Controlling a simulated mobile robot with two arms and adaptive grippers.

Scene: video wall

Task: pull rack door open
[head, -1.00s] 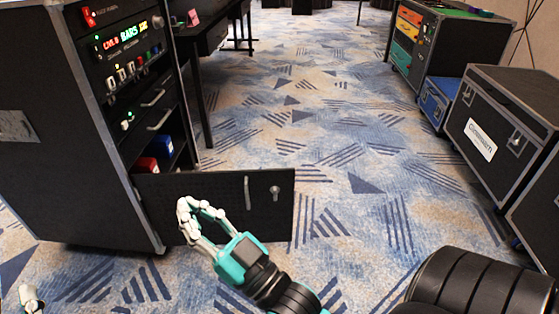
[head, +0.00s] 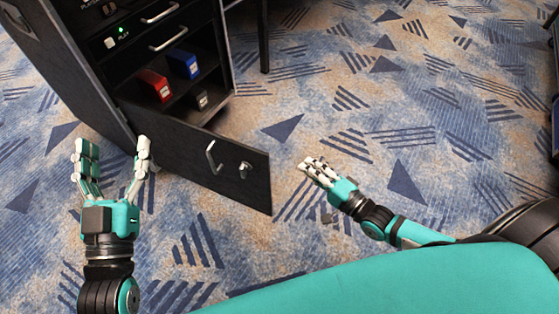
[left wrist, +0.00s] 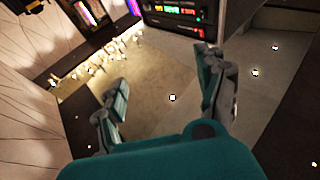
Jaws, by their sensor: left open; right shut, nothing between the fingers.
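The rack door (head: 205,155) is a black panel low on the black equipment rack (head: 60,60). It stands swung open, reaching out to the right, with a silver handle (head: 213,158) and a lock with a key (head: 245,170) on its face. My left gripper (head: 112,150) is open and empty in front of the rack, left of the handle and apart from it. My right gripper (head: 312,168) is shut and empty, right of the door's free edge and clear of it. In the left wrist view my open left fingers (left wrist: 165,95) hold nothing.
Inside the rack's open lower bay are a red box (head: 153,85), a blue box (head: 183,63) and a dark box (head: 198,98). Drawers with silver handles (head: 167,38) sit above. A dark table leg (head: 262,40) stands behind. The patterned carpet (head: 390,120) to the right is free.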

